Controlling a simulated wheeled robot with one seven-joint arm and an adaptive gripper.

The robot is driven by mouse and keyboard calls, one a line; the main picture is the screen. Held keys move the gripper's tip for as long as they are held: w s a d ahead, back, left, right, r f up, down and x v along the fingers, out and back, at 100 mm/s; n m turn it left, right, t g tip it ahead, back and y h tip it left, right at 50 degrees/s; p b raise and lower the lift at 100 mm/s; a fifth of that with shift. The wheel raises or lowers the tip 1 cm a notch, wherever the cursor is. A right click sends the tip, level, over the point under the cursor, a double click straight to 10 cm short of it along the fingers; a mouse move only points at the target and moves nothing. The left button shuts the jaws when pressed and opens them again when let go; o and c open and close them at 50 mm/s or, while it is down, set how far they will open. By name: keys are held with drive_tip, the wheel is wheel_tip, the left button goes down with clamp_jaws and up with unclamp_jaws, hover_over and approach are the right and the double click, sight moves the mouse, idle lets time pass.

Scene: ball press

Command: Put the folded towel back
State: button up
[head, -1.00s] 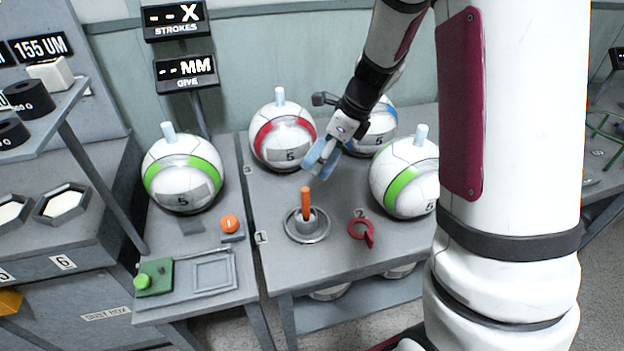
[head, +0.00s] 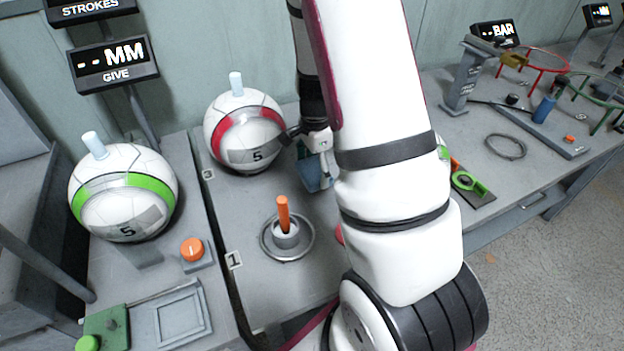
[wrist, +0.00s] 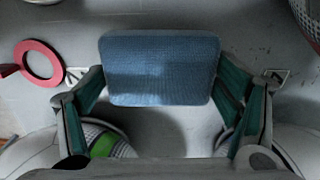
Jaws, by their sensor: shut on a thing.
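The blue folded towel (wrist: 160,68) is between the two teal-padded fingers of my gripper (wrist: 160,84) in the wrist view. It lies flat to the camera, over the grey table top. In the head view a corner of the towel (head: 312,176) shows just below my gripper (head: 318,148), right of the red-banded ball. My arm hides the rest of it. I cannot tell whether the towel touches the table.
The red-banded ball (head: 243,131) and green-banded ball (head: 123,192) stand left. An orange-handled tool (head: 284,215) stands upright in a round holder (head: 287,243). In the wrist view a red ring (wrist: 39,62) lies left of the towel, with balls below. My arm covers the table's right part.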

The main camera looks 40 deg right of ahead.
sight(315, 179)
wheel_tip(315, 179, down, 4)
drive_tip(key=shift+f+b, duration=0.1)
drive_tip(key=shift+b, duration=0.2)
drive_tip(key=o, duration=1.1)
